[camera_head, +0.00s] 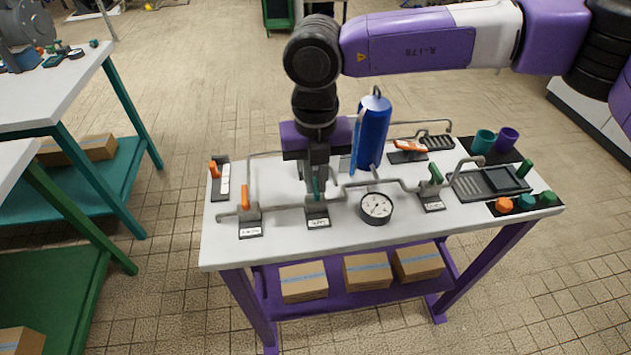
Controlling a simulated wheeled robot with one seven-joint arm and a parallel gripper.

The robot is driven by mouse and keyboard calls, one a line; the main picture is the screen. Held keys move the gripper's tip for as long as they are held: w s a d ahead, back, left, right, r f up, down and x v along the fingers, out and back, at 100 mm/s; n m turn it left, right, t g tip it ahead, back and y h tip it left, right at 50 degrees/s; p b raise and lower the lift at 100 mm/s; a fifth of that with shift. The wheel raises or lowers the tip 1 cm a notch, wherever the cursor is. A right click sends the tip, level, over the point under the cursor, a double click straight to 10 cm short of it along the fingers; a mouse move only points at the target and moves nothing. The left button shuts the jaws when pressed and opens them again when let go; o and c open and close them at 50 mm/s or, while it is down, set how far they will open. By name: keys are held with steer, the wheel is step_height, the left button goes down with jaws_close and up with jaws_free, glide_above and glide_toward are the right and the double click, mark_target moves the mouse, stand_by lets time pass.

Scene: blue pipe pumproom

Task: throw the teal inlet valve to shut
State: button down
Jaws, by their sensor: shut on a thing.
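The teal inlet valve (317,196) sits on the pipe at the front middle of the white bench, above a dark base with a white label (318,222). The label text is too small to read. My gripper (317,180) points down from above and is shut on the valve's teal handle. The fingers hide the upper part of the handle. What shows of it looks roughly upright, but I cannot tell its exact angle.
An orange-handled valve (245,198) stands to the left, a green-handled valve (435,175) to the right. A round gauge (376,207) and a blue cylinder (371,133) stand close right of my gripper. Another orange-handled valve (410,147) lies farther back. Grey pipes cross the bench.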

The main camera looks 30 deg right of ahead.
mark_target(315, 185)
stand_by(0.4)
steer(key=c, duration=1.5)
jaws_free()
steer(key=shift+r, duration=0.1)
step_height(315, 185, up, 8)
steer(key=shift+f, duration=0.15)
